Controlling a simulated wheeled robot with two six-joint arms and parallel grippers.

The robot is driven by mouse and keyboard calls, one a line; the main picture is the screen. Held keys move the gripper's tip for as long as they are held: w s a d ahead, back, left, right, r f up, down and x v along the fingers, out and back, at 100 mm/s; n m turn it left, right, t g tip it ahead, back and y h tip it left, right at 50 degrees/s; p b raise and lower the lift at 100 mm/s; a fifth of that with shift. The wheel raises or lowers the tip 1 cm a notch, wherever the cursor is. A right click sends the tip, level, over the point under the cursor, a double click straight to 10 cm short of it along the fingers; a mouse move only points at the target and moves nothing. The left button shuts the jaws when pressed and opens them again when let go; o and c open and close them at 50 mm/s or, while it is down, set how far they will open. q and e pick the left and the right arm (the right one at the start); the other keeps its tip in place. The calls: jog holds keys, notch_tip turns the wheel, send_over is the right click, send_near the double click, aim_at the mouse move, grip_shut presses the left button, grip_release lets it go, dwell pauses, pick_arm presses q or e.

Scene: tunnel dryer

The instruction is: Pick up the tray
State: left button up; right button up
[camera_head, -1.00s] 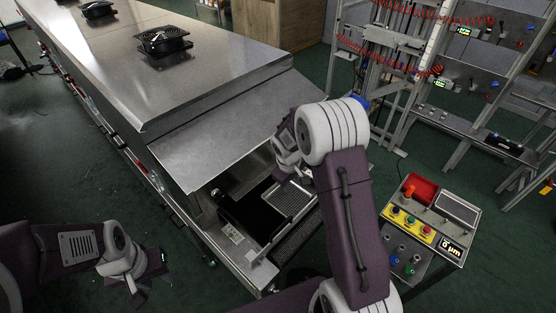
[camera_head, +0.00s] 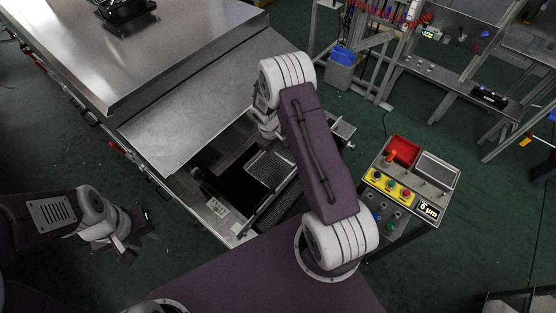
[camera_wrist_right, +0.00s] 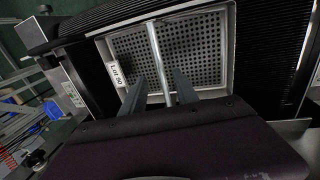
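The tray (camera_head: 268,170) is a shallow metal tray with a perforated floor at the open mouth of the dryer. In the right wrist view the tray (camera_wrist_right: 205,42) has a metal bar (camera_wrist_right: 157,52) across it and a white label reading "Lot 90" (camera_wrist_right: 117,73) at its left edge. My right gripper (camera_wrist_right: 160,82) is over the tray, its two fingers apart on either side of the bar. The right fingertips are hidden behind my arm in the head view. My left gripper (camera_head: 136,240) is empty, off to the left, with fingers apart.
The dryer's sloping metal hood (camera_head: 185,110) lies just left of and above my right arm. Dark ribbed belt (camera_wrist_right: 275,45) surrounds the tray. A control panel (camera_head: 410,180) with coloured buttons stands at right. A metal rack (camera_head: 440,65) is behind.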

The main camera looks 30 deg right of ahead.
aim_at(278, 154)
jog(key=shift+s+f, duration=0.15)
jog(key=shift+f, duration=0.15)
jog(key=f, duration=0.2)
jog(key=f+p, duration=0.1)
jog(key=shift+d+f, duration=0.25)
jog(key=shift+f, duration=0.05)
jog(key=shift+w+d+f, duration=0.2)
jog(key=shift+f, duration=0.15)
jog(key=shift+s+a+r, duration=0.1)
jog(key=shift+r, duration=0.05)
grip_shut()
dwell(0.4)
